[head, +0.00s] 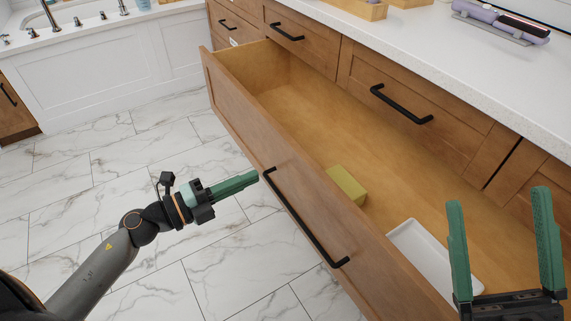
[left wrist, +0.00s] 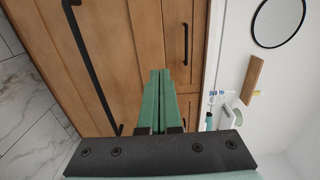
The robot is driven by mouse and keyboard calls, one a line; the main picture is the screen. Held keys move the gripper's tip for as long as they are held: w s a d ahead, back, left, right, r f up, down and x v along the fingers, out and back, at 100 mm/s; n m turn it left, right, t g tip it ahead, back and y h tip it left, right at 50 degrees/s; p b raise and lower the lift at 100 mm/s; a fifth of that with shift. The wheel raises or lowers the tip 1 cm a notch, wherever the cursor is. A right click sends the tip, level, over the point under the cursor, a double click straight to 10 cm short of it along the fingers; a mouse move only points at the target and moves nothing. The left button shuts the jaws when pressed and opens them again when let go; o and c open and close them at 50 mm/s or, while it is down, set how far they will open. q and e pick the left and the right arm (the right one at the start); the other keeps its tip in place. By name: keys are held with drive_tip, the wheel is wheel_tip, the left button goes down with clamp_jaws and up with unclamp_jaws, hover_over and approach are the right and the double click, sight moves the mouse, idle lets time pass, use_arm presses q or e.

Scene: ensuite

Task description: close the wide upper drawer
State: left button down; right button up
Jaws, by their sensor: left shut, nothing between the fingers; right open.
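The wide wooden drawer (head: 240,125) is pulled far out of the cabinet, below a row of closed drawers. Its long black handle (head: 305,220) is on the front panel. Inside lie a yellow-green block (head: 346,185) and a white tray (head: 435,257). My left gripper (head: 256,174) is shut and empty, its tips close to the far end of the handle; I cannot tell whether they touch. In the left wrist view its fingers (left wrist: 160,72) are together in front of wooden fronts, with a long black handle (left wrist: 92,70) to the left. My right gripper (head: 499,197) is open and empty above the drawer's near end.
The white countertop (head: 430,45) runs above the cabinet, with a purple hair tool (head: 503,22) and wooden trays (head: 355,8) on it. A white bathtub (head: 110,60) stands at the back left. The marble floor (head: 110,180) before the drawer is clear apart from my arm.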

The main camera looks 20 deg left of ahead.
sight(298, 157)
use_arm(q)
drive_tip(key=x, duration=0.9)
drive_tip(key=shift+w+d, duration=0.15)
use_arm(e)
drive_tip(key=shift+f, duration=0.35)
use_arm(q)
drive_tip(key=shift+w, duration=0.1)
use_arm(e)
drive_tip(key=shift+r, duration=0.1)
